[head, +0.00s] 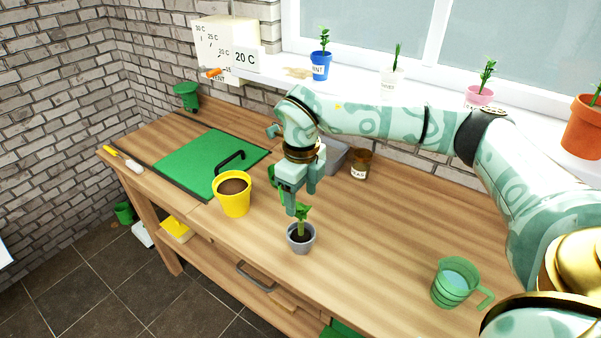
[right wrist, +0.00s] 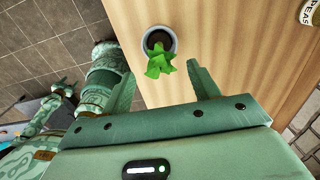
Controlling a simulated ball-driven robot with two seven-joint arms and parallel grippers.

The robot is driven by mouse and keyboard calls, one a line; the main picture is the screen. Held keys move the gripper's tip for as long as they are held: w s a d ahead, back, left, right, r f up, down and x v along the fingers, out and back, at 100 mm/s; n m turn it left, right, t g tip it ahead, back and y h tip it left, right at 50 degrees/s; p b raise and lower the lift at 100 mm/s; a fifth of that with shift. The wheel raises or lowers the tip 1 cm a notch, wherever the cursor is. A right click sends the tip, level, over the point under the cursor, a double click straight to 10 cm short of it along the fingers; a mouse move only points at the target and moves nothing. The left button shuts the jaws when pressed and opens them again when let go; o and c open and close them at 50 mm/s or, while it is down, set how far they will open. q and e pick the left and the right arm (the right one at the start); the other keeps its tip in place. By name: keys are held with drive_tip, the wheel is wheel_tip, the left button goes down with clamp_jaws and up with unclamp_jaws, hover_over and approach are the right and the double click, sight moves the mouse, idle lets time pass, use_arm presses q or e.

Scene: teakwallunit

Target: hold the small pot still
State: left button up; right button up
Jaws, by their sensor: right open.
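The small pot (head: 301,240) is grey and stands upright on the wooden bench near its front edge, with dark soil and a green seedling (head: 302,216). My right gripper (head: 300,200) is open above and just behind it, its fingers pointing down near the seedling's top. In the right wrist view the pot (right wrist: 157,38) lies beyond the open fingers, with the leaves (right wrist: 159,66) showing between the fingertips. The fingers look clear of the pot's wall. Whether they touch the leaves I cannot tell.
A yellow pot of soil (head: 234,195) stands left of the gripper, by a green mat (head: 205,160). A brown labelled pot (head: 361,164) and a grey container (head: 336,158) are behind. A green jug (head: 452,285) stands at right. The bench between jug and small pot is clear.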

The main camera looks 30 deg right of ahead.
sight(301, 204)
wheel_tip(301, 204, down, 6)
drive_tip(key=shift+r+b, duration=0.1)
drive_tip(key=shift+b, duration=0.25)
